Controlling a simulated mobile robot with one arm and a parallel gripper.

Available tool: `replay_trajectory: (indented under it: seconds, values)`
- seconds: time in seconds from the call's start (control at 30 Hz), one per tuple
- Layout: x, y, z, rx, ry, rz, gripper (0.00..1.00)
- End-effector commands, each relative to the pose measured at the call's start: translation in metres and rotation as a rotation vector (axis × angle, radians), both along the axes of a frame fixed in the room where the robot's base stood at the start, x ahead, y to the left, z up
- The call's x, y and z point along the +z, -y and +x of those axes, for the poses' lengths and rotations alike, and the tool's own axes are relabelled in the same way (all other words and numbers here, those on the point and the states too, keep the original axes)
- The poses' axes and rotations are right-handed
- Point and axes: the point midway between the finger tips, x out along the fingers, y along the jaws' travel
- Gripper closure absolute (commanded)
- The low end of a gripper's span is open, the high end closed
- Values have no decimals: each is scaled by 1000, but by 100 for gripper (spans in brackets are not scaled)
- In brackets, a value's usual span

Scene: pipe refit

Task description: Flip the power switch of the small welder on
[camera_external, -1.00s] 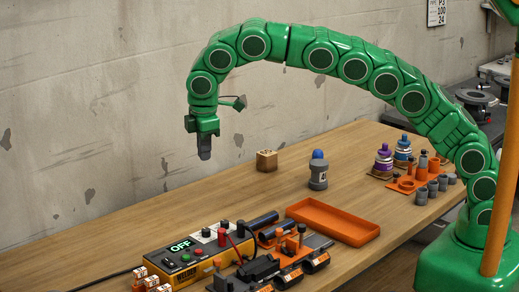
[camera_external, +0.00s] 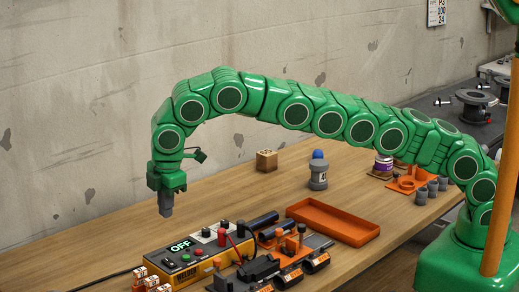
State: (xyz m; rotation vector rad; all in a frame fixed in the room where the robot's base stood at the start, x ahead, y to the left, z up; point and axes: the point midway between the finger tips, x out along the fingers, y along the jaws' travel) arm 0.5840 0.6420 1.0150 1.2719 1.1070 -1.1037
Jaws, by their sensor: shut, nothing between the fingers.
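The small welder (camera_external: 196,262) is a yellow box with a dark top at the front left of the wooden bench. Its display (camera_external: 181,246) reads OFF in green. Small red and green buttons or knobs sit on its top panel; I cannot tell which part is the power switch. My gripper (camera_external: 165,208) is shut and empty. It points down in the air above and behind the welder's left end, apart from it.
An empty orange tray (camera_external: 333,222) lies right of the welder. Black clamps and pipe parts (camera_external: 262,268) crowd its front right. A wooden cube (camera_external: 266,160) and a grey cylinder with a blue top (camera_external: 318,172) stand farther back. A black cable (camera_external: 100,279) runs left.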

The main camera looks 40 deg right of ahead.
Motion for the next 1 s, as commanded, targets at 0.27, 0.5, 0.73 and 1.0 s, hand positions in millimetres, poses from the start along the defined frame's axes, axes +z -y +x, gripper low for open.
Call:
replay_trajectory:
  seconds: [0.27,0.5,0.73,1.0]
  values:
    - [-35,1,5,-1,-1,-2,100]
    - [-76,1,10,-1,-3,-3,100]
    - [-109,1,15,-1,-2,-2,100]
    - [-130,2,18,-2,-2,-3,100]
